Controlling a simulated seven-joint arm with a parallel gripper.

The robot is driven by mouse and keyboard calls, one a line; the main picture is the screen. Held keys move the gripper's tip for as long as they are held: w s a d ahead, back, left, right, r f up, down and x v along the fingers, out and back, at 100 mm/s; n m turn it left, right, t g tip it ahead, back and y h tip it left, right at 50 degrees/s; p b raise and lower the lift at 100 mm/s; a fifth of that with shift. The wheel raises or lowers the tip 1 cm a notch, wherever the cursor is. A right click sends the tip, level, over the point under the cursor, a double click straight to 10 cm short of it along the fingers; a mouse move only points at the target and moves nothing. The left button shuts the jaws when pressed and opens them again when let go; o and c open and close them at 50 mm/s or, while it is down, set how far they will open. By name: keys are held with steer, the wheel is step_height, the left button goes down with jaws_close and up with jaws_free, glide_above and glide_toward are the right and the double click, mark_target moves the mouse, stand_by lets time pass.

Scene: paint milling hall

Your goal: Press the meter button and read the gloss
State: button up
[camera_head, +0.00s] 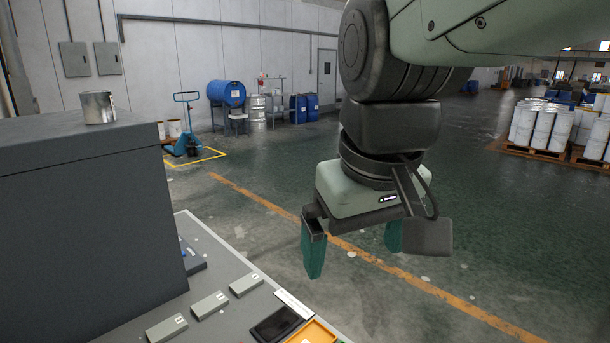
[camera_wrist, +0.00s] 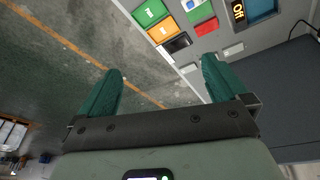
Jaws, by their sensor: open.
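My gripper (camera_head: 352,262) hangs open and empty, its green fingers apart, right of the bench and over the floor side. In the wrist view my gripper (camera_wrist: 162,64) is also open, with nothing between the fingers. A blue device (camera_wrist: 262,9) with a dark display of yellow-orange characters, probably the meter, is cut off by the top edge of the wrist view. A dark blue-grey object (camera_head: 192,262) beside the grey cabinet may be the same device, partly hidden. I cannot make out a button.
The bench top (camera_head: 232,318) holds several small grey blocks (camera_head: 209,305), a black tile (camera_head: 275,324) and an orange panel (camera_head: 314,333). Green and red panels show in the wrist view. A tall grey cabinet (camera_head: 90,215) bears a metal can (camera_head: 97,107).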

steer(key=s+d+m+t, duration=0.2)
steer(key=s+d+m, duration=0.1)
steer(key=s+d, duration=0.2)
steer(key=shift+s+d+f+m+h, duration=0.2)
steer(key=shift+s+f+m+h, duration=0.15)
steer(key=shift+s, duration=0.15)
jaws_close()
stand_by(1.2)
